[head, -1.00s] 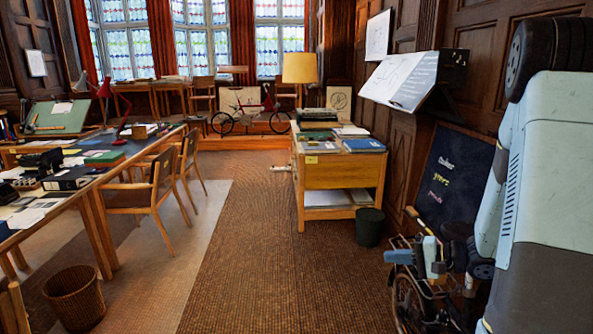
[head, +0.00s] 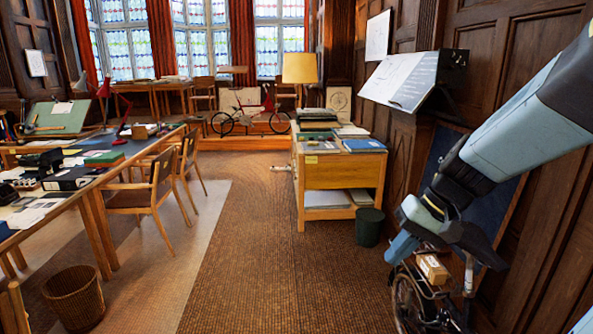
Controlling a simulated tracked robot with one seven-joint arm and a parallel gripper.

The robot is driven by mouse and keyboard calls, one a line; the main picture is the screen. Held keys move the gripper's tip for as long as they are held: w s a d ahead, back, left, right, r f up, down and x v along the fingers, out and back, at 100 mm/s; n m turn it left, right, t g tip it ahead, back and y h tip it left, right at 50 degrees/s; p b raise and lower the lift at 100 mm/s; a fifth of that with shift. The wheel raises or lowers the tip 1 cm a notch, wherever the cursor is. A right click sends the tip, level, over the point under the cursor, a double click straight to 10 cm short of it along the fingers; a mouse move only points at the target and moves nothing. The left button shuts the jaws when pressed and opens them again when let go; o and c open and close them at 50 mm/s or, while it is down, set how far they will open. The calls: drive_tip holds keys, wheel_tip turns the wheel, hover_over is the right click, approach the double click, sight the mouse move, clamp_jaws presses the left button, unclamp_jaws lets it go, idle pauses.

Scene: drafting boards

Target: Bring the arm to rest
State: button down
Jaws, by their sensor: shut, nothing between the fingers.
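My arm comes in from the upper right of the head view and slants down to the left in front of the wood-panelled wall. Its large pale blue link leads to a dark joint and a smaller blue wrist part. My gripper (head: 398,250) is at the low end of the arm, shut and empty. It shows small, and its fingers are hard to make out. It appears above or in front of the bicycle at the lower right. I cannot tell the gap between them.
A bicycle (head: 408,300) carrying a small brown box (head: 433,269) stands at the lower right. A dark bin (head: 369,227) and a wooden cabinet (head: 344,177) are left of it. A tilted drawing board (head: 400,80) is on the right. The carpet (head: 280,270) in the middle is clear.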

drive_tip(key=s+d+r+t+h, duration=0.4)
drive_tip(key=s+r+h, duration=0.1)
drive_tip(key=r, duration=0.4)
drive_tip(key=shift+s+n+t+h, duration=0.4)
drive_tip(key=shift+s, duration=0.3)
drive_tip(key=w+d+f+m+g+h, duration=0.1)
drive_tip(key=w+d+f+m, duration=0.2)
drive_tip(key=w+d+f, duration=0.5)
drive_tip(key=w+d+f+m+h, duration=0.1)
drive_tip(key=w+d+f+m, duration=0.1)
drive_tip(key=w+d+f, duration=0.6)
drive_tip(key=w+d+f+m+t, duration=0.1)
drive_tip(key=w+d+f+m, duration=0.15)
drive_tip(key=d+f, duration=0.55)
drive_tip(key=w+d+f+m, duration=0.2)
drive_tip(key=d+f+m, duration=0.2)
drive_tip(key=d+f, duration=0.5)
drive_tip(key=w+a+f, duration=0.3)
drive_tip(key=w+f, duration=0.5)
drive_tip(key=f, duration=0.3)
drive_tip(key=shift+w+a+f+y, duration=0.15)
drive_tip(key=shift+w+f+y, duration=0.1)
drive_tip(key=shift+w+y, duration=0.15)
